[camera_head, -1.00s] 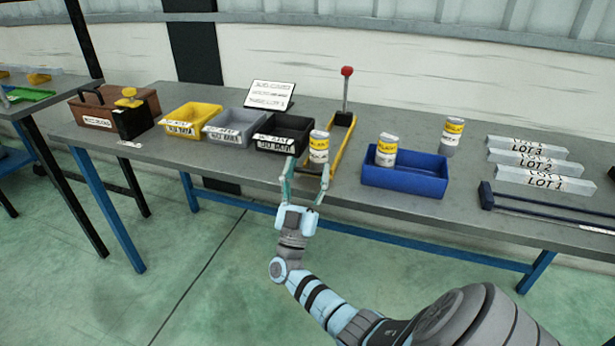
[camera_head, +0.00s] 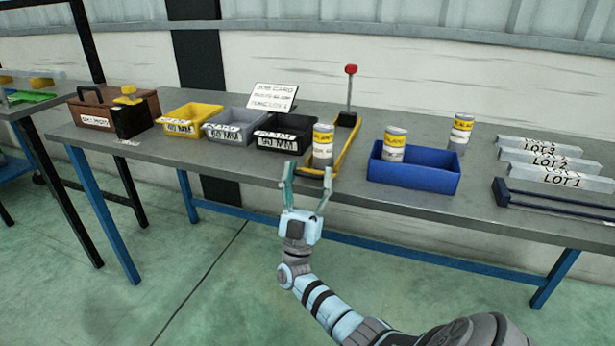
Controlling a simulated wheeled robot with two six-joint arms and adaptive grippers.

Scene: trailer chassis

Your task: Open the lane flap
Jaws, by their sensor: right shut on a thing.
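A narrow yellow lane (camera_head: 347,146) lies on the grey bench, with a red-knobbed lever (camera_head: 350,88) standing at its far end. A yellow-and-white can (camera_head: 323,146) stands upright at the lane's near end. The lane flap, a low yellow strip (camera_head: 311,172) at the front, shows between my fingertips. My right gripper (camera_head: 307,180) is at the bench's front edge, just in front of the can, its fingers on either side of the strip and shut on it. The exact contact is too small to see. My left gripper is out of view.
Yellow, grey and black bins (camera_head: 285,136) stand left of the lane. A blue bin (camera_head: 413,170) with a can (camera_head: 395,144) stands right. Another can (camera_head: 461,132), several white lot blocks (camera_head: 548,162) and a dark rail (camera_head: 555,204) are farther right. A brown box (camera_head: 97,110) is far left.

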